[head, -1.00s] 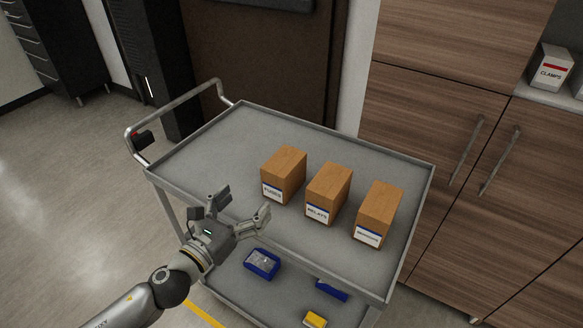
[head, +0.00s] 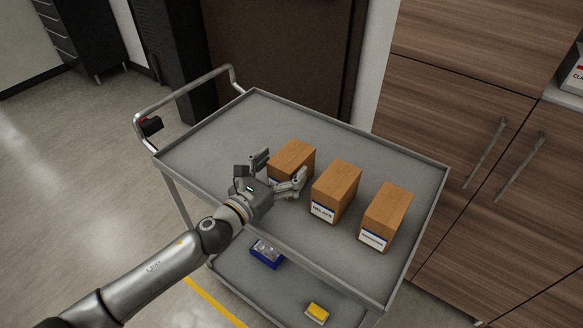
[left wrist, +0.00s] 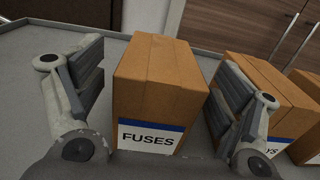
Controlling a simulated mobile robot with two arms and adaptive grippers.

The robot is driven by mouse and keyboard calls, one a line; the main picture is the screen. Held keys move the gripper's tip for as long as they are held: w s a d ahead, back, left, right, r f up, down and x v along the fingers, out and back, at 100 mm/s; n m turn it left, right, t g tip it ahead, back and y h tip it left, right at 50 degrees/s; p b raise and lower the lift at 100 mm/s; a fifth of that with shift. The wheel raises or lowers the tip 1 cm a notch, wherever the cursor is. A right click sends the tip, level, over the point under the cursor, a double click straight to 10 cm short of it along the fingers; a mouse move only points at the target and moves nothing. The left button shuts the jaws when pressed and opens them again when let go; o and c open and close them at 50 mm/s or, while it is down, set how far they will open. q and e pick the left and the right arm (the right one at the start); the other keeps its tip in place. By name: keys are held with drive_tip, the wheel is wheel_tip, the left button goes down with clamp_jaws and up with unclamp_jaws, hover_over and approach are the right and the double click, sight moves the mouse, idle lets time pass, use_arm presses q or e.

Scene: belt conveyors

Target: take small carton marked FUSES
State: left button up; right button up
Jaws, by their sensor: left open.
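The small brown carton marked FUSES (left wrist: 151,97) stands upright on the cart's top shelf, and its white label with a blue band shows in the left wrist view. In the head view the carton (head: 293,158) is the leftmost of three, its label mostly hidden behind my gripper. My left gripper (head: 278,171) is open at the carton's front. In the left wrist view its two fingers (left wrist: 158,95) stand on either side of the carton, with a small gap at the left. Whether the right finger touches cannot be told. My right gripper is not in view.
A carton marked RELAYS (head: 336,190) stands close to the right of the FUSES carton, and a third carton (head: 385,216) stands beyond it. The grey cart (head: 205,143) has a raised rim. Its lower shelf holds a blue bin (head: 266,254) and a yellow item (head: 317,312).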

sight(292, 158)
use_arm(q)
drive_tip(key=shift+x, duration=2)
drive_tip(key=shift+f, duration=0.1)
drive_tip(key=c, duration=1)
